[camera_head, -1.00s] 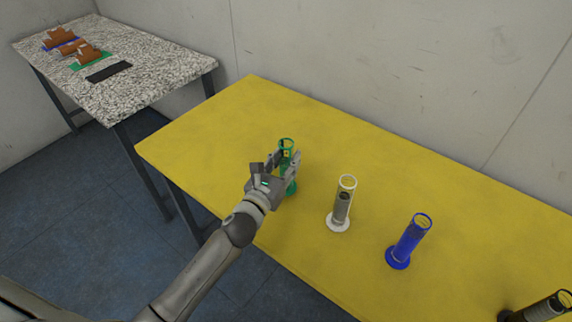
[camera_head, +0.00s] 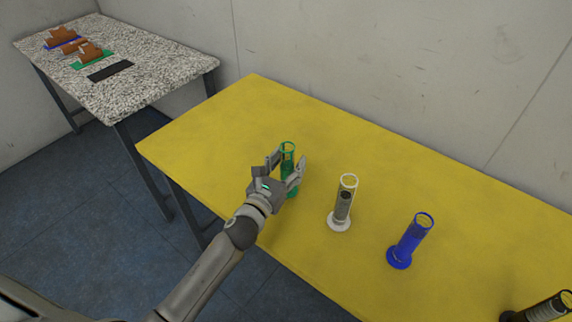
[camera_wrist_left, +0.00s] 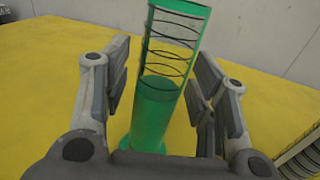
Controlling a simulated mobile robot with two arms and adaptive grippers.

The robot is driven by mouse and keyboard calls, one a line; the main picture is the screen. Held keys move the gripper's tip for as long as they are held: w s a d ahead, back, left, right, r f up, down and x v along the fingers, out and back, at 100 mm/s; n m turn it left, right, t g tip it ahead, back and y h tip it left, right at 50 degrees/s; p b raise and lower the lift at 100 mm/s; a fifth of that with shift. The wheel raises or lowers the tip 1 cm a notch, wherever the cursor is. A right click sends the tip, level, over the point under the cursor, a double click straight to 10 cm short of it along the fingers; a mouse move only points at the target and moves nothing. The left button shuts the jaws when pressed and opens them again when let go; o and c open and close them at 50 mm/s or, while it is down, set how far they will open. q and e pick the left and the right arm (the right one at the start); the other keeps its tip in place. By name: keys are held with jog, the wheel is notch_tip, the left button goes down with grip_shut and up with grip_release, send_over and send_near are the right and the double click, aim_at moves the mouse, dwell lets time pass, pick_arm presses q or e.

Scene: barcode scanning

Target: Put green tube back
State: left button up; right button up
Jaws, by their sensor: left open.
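The green tube (camera_head: 288,150) stands upright on its green base on the yellow table. It also shows in the left wrist view (camera_wrist_left: 158,105), between my open fingers. My left gripper (camera_head: 286,172) is open around the tube, with a finger on each side and a visible gap to it. In the left wrist view my left gripper (camera_wrist_left: 165,95) has its lower part in front of the tube's base. My right gripper is not in view.
The yellow table (camera_head: 210,135) also holds a white tube (camera_head: 344,198), a blue tube (camera_head: 410,240) and a dark tube (camera_head: 540,307) to the right. A speckled table (camera_head: 150,75) at the back left bears green, blue and black mats with brown pieces on the coloured ones.

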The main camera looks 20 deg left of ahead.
pick_arm(q)
jog(key=shift+r, duration=0.2)
jog(key=shift+s+f, duration=0.1)
jog(key=shift+s, duration=0.2)
jog(key=s+a+b, duration=0.2)
jog(key=s, duration=0.9)
jog(key=shift+s, duration=0.15)
